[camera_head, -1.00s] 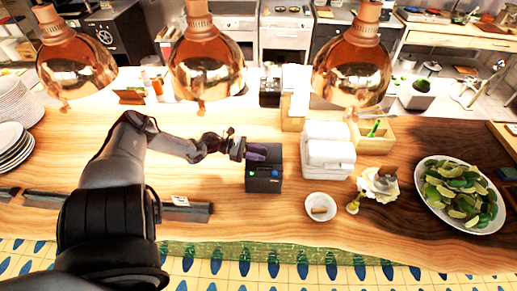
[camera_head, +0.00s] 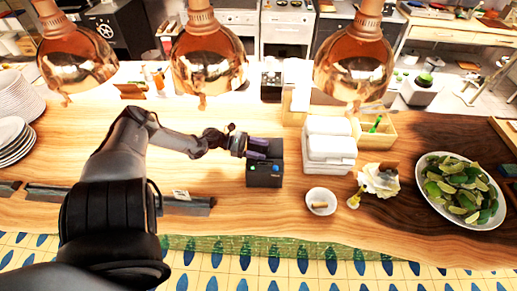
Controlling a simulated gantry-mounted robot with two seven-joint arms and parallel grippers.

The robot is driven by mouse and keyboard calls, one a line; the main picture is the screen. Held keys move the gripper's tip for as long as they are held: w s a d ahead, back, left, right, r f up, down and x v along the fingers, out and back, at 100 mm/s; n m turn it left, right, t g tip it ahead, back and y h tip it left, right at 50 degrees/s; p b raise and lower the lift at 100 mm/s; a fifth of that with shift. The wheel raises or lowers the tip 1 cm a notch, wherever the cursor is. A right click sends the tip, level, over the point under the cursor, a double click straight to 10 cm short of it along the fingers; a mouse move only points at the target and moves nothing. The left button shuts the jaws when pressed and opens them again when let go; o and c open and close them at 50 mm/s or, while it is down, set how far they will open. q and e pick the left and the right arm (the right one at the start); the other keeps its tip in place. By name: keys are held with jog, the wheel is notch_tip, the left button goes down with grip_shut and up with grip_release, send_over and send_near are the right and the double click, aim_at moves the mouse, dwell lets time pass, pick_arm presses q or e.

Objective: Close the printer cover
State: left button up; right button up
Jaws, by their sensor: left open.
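The printer (camera_head: 264,174) is a small black box on the wooden counter, left of the stacked white containers. Small green and blue spots show on its front. My left gripper (camera_head: 262,149) reaches in from the left and is at the printer's top, its fingers over the upper part. The fingers look open, with nothing clearly held between them. The gripper hides part of the printer's top, so the cover's angle is hard to tell. My right gripper is not in view.
White containers (camera_head: 329,146) stand just right of the printer. A small white bowl (camera_head: 321,208) and a plate of limes (camera_head: 430,186) lie further right. Copper lamps (camera_head: 208,68) hang over the counter. Bare wood lies in front of the printer.

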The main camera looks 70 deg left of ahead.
pick_arm(q)
jog(key=shift+s, duration=0.1)
jog(key=b+v, duration=0.1)
jog(key=v, duration=0.9)
jog(key=shift+s+a, duration=0.25)
jog(key=shift+r, duration=0.15)
